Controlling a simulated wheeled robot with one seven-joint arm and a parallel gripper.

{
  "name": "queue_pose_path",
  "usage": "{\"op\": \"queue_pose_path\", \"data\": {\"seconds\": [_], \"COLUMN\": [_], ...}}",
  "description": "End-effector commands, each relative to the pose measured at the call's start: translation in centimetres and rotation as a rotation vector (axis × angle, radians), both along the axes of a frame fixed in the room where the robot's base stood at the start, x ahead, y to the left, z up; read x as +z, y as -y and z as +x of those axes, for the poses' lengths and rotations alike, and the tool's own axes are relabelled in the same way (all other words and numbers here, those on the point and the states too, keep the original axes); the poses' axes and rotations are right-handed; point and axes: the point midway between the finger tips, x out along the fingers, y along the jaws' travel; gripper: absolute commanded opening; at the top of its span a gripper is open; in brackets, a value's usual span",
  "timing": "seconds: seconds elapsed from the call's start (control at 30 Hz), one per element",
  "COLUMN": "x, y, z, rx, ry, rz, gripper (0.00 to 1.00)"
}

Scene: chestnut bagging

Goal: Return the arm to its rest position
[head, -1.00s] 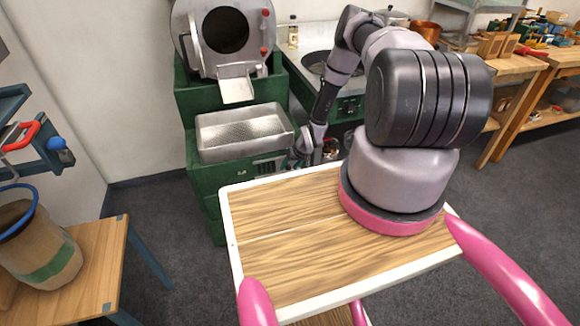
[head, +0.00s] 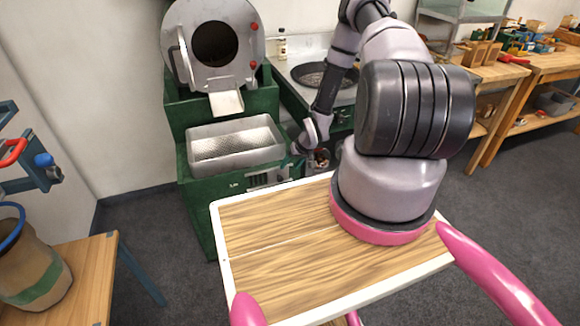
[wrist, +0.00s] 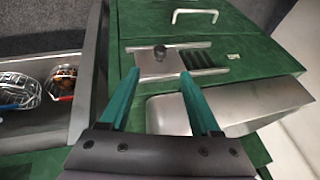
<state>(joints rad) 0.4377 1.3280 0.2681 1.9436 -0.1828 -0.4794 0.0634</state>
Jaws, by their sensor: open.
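My arm rises from its pink-ringed base and bends over toward the green roaster machine (head: 192,205). My gripper (head: 293,150) is small in the head view, beside the right side of the metal tray (head: 190,160). In the wrist view my gripper (wrist: 158,85) shows two teal fingers spread apart with nothing between them. Beyond the fingertips is a metal slide plate with a dark knob (wrist: 160,53) on the green cabinet.
A grey bin (wrist: 88,115) with wire baskets is left of the fingers in the wrist view. A wooden table (head: 85,275) with a sack (head: 40,262) stands at left. Workbenches (head: 500,72) stand at right. Dark floor (head: 510,190) lies open at right.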

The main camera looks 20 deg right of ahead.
Motion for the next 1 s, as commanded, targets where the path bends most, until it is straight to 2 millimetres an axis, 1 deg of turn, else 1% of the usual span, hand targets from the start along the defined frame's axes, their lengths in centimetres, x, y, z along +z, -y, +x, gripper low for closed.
{"op": "queue_pose_path", "data": {"seconds": [0.27,0.37,0.47,0.5,0.57,0.6,0.67,0.7,0.77,0.8,0.87,0.9,0.97,1.0], "x": [0.2,2.0,5.6,7.6,10.8,13.1,16.3,18.5,21.8,24.0,27.3,29.4,32.6,34.7], "y": [0.1,0.6,1.5,1.9,2.4,2.8,3.1,3.2,3.4,3.5,3.4,3.4,3.2,3.1], "z": [0.2,1.0,2.4,3.0,3.8,4.3,4.7,4.9,5.0,5.0,4.8,4.5,4.0,3.5], "rx": [0.001,0.002,0.002,0.001,-0.002,-0.006,-0.013,-0.022,-0.032,-0.042,-0.055,-0.065,-0.082,-0.093], "ry": [0.001,0.003,0.004,0.006,0.005,0.006,0.004,0.004,0.006,0.007,0.012,0.015,0.020,0.024], "rz": [-0.003,-0.019,-0.050,-0.066,-0.091,-0.107,-0.128,-0.141,-0.160,-0.170,-0.185,-0.193,-0.203,-0.208], "gripper": [0.64,0.64,0.64,0.64,0.64,0.64,0.64,0.64,0.64,0.64,0.64,0.64,0.64,0.64]}}
